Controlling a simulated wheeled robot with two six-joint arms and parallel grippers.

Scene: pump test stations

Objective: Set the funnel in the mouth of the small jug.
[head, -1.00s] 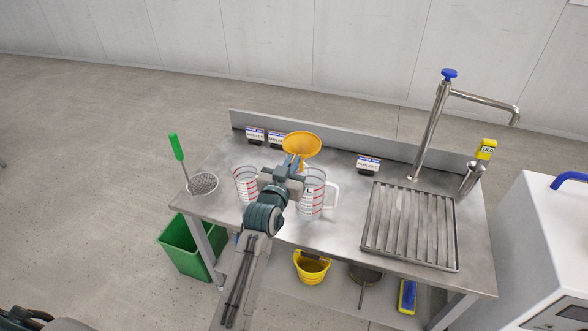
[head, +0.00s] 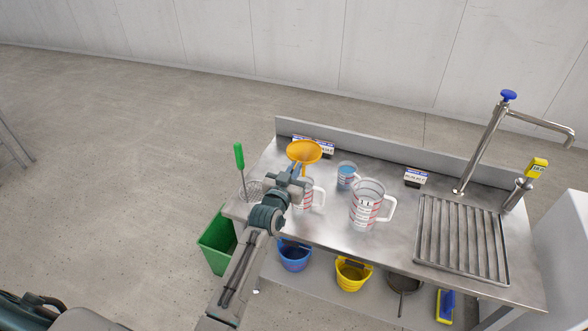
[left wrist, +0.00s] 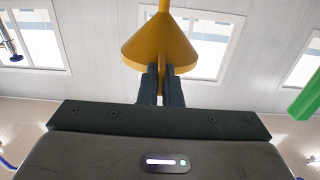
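The orange funnel (head: 304,151) is held up above the left part of the steel bench, wide mouth up in the head view. My left gripper (head: 297,171) is shut on it; in the left wrist view the two fingers (left wrist: 160,86) close at the rim of the funnel (left wrist: 160,45). A clear jug with red marks (head: 314,196) stands just behind and right of the gripper, partly hidden by it. A small jug with blue contents (head: 347,175) stands further right, uncovered. A larger clear jug (head: 366,208) stands in front of that. My right gripper is not in view.
A strainer (head: 252,190) with a green handle (head: 239,156) is at the bench's left end. A slatted drain tray (head: 460,237) and tap (head: 482,145) are at the right. A label block (head: 415,177) stands near the back ledge. Buckets are below.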

